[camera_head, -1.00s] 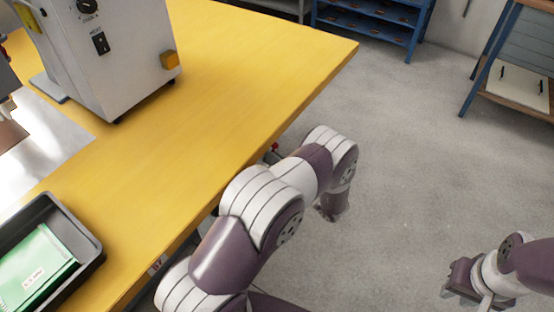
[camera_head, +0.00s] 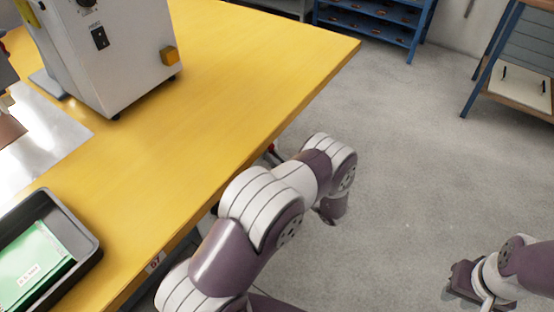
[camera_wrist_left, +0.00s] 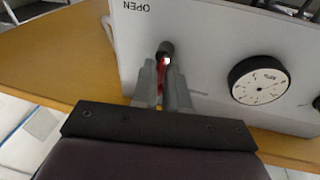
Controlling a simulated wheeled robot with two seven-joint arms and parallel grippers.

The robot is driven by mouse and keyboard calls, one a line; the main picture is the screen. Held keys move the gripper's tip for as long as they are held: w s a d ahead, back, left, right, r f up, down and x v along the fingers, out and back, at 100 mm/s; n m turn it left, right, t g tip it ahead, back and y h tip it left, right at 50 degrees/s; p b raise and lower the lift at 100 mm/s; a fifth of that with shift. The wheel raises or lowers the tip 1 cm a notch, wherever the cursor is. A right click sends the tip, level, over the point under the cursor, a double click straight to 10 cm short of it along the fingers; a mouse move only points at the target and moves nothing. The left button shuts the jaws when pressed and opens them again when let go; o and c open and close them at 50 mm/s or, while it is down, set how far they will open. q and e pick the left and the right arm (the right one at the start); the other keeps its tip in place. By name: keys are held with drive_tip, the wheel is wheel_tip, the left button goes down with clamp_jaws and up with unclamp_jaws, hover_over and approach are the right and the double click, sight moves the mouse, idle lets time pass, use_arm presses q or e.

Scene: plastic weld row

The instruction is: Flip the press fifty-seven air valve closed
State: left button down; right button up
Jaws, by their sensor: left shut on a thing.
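In the left wrist view a pale valve panel carries a dark round valve stem (camera_wrist_left: 166,47) with a red lever (camera_wrist_left: 161,72). The word OPEN (camera_wrist_left: 136,6) is printed upside down beside it. My left gripper (camera_wrist_left: 165,78) is shut on the red lever, its grey fingers hiding most of it. In the head view my left arm reaches along the yellow table's side and its gripper is hidden.
A white-faced gauge (camera_wrist_left: 259,81) sits right of the lever. The yellow table (camera_head: 225,105) bears a grey machine (camera_head: 125,62) and a black tray (camera_head: 88,246) with green packets. Blue shelving (camera_head: 368,28) and a bench (camera_head: 520,95) stand behind. The grey floor between is clear.

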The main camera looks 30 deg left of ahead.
use_arm(q)
drive_tip(key=shift+s+f+n, duration=0.35)
drive_tip(key=shift+f+n, duration=0.1)
drive_tip(key=shift+n, duration=0.15)
drive_tip(key=c, duration=1.3)
unclamp_jaws()
drive_tip(key=shift+o, duration=0.8)
drive_tip(key=shift+w+r, duration=0.15)
drive_tip(key=shift+d, duration=0.1)
drive_tip(key=v, duration=1.2)
drive_tip(key=shift+d+p, duration=0.25)
drive_tip(key=shift+p, duration=0.15)
